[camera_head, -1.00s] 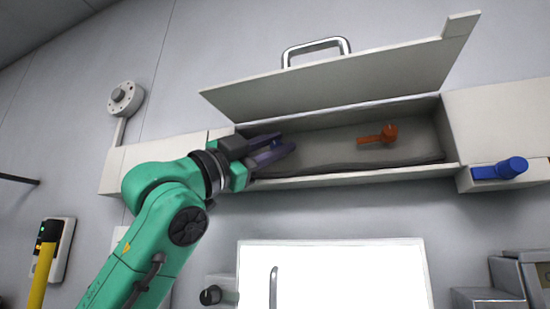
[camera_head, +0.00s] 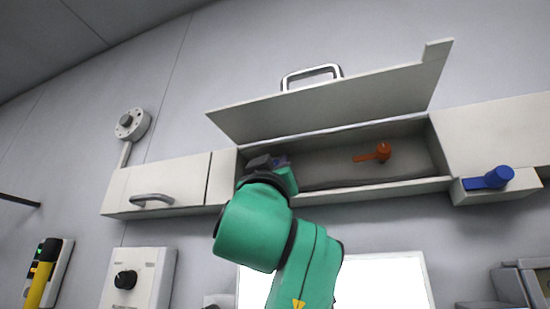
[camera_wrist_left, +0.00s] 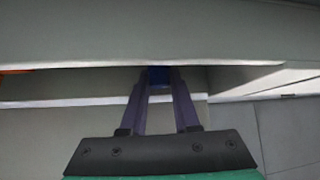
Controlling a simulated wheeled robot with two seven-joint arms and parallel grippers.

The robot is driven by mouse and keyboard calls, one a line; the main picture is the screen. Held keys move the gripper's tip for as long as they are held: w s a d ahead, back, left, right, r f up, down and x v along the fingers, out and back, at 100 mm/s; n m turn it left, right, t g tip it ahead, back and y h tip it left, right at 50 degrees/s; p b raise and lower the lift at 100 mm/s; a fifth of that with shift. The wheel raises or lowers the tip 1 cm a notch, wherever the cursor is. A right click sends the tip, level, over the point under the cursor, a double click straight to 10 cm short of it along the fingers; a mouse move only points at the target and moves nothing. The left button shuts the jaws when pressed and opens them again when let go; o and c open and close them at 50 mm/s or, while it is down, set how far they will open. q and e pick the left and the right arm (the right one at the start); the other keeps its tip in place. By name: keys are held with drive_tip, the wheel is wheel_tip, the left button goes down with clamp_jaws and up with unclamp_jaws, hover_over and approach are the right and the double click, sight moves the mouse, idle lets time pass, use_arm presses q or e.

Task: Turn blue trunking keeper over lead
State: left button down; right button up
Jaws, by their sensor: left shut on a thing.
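The blue trunking keeper (camera_wrist_left: 158,77) shows as a small blue piece between my left fingertips in the left wrist view. My left gripper (camera_wrist_left: 160,84) is shut on it. In the head view, my left gripper (camera_head: 280,161) reaches into the left end of the open trunking (camera_head: 385,188), mostly hidden behind my green arm. A dark lead (camera_head: 345,183) runs low along the trunking's front edge; its left end is hidden by my arm. In the wrist view, a pale panel edge hides what lies above the blue keeper. My right gripper is not in view.
An orange keeper (camera_head: 372,154) sits on the trunking's back wall. The raised lid (camera_head: 330,105) with a handle (camera_head: 311,76) hangs above. A blue handle (camera_head: 490,178) sits on a box at right. A closed trunking section (camera_head: 180,180) stands left.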

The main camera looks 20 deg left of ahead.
use_arm(q)
drive_tip(key=n+y+p, duration=0.1)
drive_tip(key=n+y, duration=0.1)
drive_tip(key=n, duration=0.1)
drive_tip(key=n+g+y+p, duration=0.1)
drive_tip(key=n+y, duration=0.1)
drive_tip(key=y, duration=0.1)
drive_tip(key=shift+r+n+g, duration=0.2)
drive_tip(key=shift+n+g, duration=0.1)
drive_tip(key=shift+n, duration=0.1)
drive_tip(key=shift+f+n+g+y+p, duration=0.1)
drive_tip(key=shift+n+g+y+p, duration=0.35)
drive_tip(key=shift+n+y, duration=0.3)
drive_tip(key=shift+f, duration=0.1)
